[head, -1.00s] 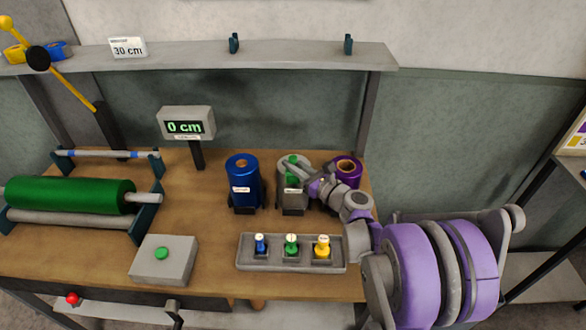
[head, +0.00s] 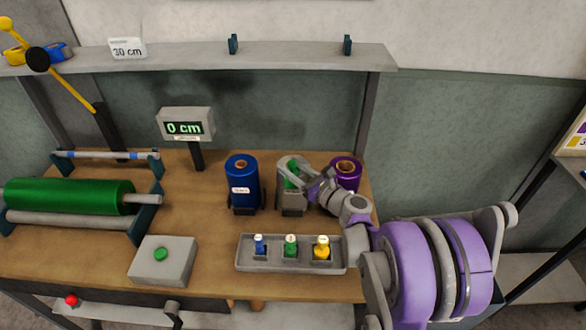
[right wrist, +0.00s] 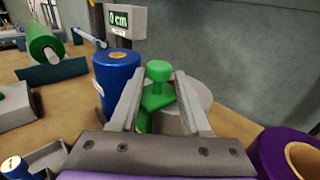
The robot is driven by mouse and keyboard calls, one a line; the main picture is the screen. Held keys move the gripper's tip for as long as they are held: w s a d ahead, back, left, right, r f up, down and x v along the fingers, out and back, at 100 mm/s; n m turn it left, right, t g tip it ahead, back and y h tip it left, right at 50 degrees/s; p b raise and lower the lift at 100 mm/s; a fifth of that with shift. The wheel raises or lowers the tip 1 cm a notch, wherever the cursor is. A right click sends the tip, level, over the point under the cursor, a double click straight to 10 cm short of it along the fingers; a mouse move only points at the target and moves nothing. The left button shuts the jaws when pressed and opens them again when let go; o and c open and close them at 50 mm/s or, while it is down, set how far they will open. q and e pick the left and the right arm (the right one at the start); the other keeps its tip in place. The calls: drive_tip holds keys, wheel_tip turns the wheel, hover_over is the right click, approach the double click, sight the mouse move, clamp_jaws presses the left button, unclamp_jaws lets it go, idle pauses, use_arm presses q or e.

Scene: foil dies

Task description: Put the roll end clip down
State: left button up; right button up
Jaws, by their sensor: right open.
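The green clip (right wrist: 157,88), a block with a round knob on top, stands between the fingers of my right gripper (right wrist: 160,98) in the right wrist view. The fingers are spread, with gaps to the knob. I cannot tell exactly how the clip rests on the stand. My left gripper is not in view.
The blue roll (head: 242,180) is close to the left of the gripper, the purple roll (head: 346,170) close to the right. A tray (head: 291,267) with blue, green and yellow pegs lies in front. A display (head: 186,124) reads 0 cm. A green roll (head: 68,197) lies at left.

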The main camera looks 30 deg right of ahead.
drive_tip(key=b+v, duration=0.2)
drive_tip(key=v, duration=0.9)
drive_tip(key=s+a+f+n+g, duration=0.3)
drive_tip(key=s+a+n, duration=0.1)
drive_tip(key=a+n, duration=0.2)
drive_tip(key=s+a+f+n+g, duration=0.3)
drive_tip(key=a+n, duration=0.3)
drive_tip(key=n, duration=0.3)
drive_tip(key=s+a+f+n+g, duration=0.4)
drive_tip(key=s+a+n, duration=0.1)
drive_tip(key=a+n, duration=0.2)
drive_tip(key=shift+s+a+f+n+g, duration=0.1)
drive_tip(key=shift+n+g, duration=0.2)
drive_tip(key=shift+n, duration=0.3)
drive_tip(key=s+d+f+n+g+h, duration=0.1)
drive_tip(key=s+n+h, duration=0.3)
drive_tip(key=n, duration=0.6)
drive_tip(key=shift+s+d, duration=0.35)
drive_tip(key=shift+s, duration=0.65)
drive_tip(key=shift+f, duration=0.1)
